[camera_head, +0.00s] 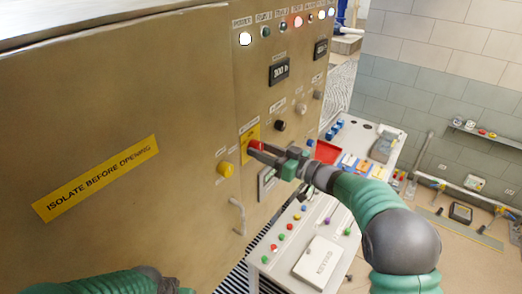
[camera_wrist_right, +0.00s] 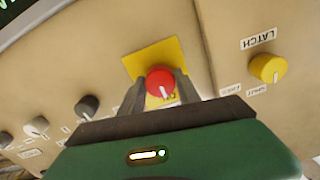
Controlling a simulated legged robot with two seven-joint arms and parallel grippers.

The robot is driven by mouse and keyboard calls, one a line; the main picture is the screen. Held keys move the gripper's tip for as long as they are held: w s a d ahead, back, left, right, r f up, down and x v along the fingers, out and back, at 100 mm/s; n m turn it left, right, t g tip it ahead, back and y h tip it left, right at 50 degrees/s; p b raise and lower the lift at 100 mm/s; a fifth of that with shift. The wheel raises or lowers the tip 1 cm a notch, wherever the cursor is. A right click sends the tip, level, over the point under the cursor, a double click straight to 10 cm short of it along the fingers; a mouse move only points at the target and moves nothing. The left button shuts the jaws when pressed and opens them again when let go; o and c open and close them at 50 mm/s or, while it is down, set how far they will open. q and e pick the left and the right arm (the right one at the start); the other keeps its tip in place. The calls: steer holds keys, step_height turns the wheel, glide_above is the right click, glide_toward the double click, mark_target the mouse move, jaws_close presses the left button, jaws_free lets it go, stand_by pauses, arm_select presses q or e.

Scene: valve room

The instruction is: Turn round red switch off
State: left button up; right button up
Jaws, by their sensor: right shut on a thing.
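The round red switch (camera_head: 256,146) sits on a yellow plate on the tan cabinet's front. In the right wrist view the red switch (camera_wrist_right: 160,82) has a white pointer mark toward the lower edge of the picture. My right gripper (camera_head: 254,148) reaches in from the right, and its two dark fingers (camera_wrist_right: 158,92) stand on either side of the switch, shut on it. The plate's label is too small to read in the head view. Part of my left arm (camera_head: 110,284) shows at the bottom left, but its gripper is not visible.
A yellow knob (camera_head: 225,168) labelled LATCH in the wrist view (camera_wrist_right: 268,68) is beside the switch. A metal handle (camera_head: 239,215) sits below it. A dark knob (camera_head: 280,126) is up and right. A control desk (camera_head: 265,262) with buttons stands below right.

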steer(key=shift+a, duration=0.15)
jaws_close()
steer(key=n+b, duration=1.5)
steer(key=b, duration=0.1)
steer(key=shift+f, duration=0.1)
steer(key=shift+n+b, duration=0.95)
steer(key=shift+n, duration=0.45)
